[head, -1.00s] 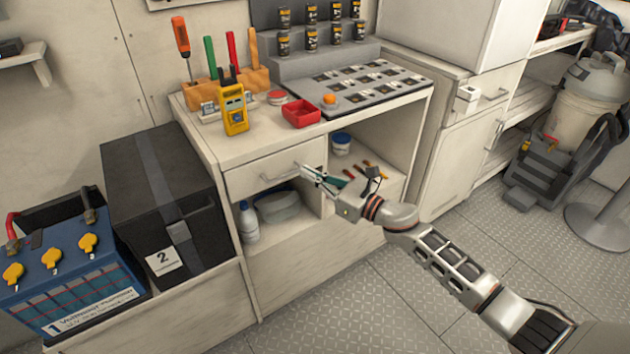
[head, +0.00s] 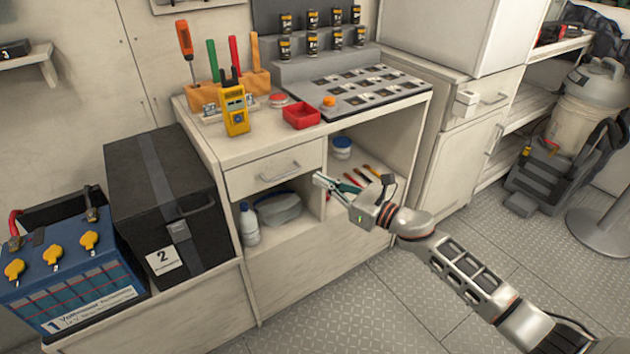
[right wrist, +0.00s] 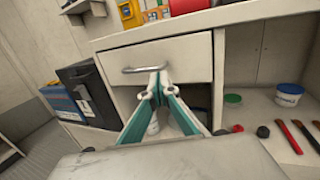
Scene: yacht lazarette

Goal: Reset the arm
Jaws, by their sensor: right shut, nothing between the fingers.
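My right arm (head: 468,268) reaches in from the lower right in the head view. Its right gripper (head: 320,181) is shut and empty, just in front of the cabinet, a little right of and below the drawer handle (head: 280,172). In the right wrist view the fingertips (right wrist: 155,82) meet in front of the closed drawer (right wrist: 180,60), below its handle (right wrist: 146,69), with a gap that looks small. The left gripper is not in view.
A yellow multimeter (head: 235,110), a red tray (head: 301,115) and a slotted grey panel (head: 350,92) stand on the cabinet top. Open shelves hold a white bottle (head: 249,224) and a blue-lidded jar (head: 341,147). A black box (head: 130,190) and blue battery (head: 75,262) stand left.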

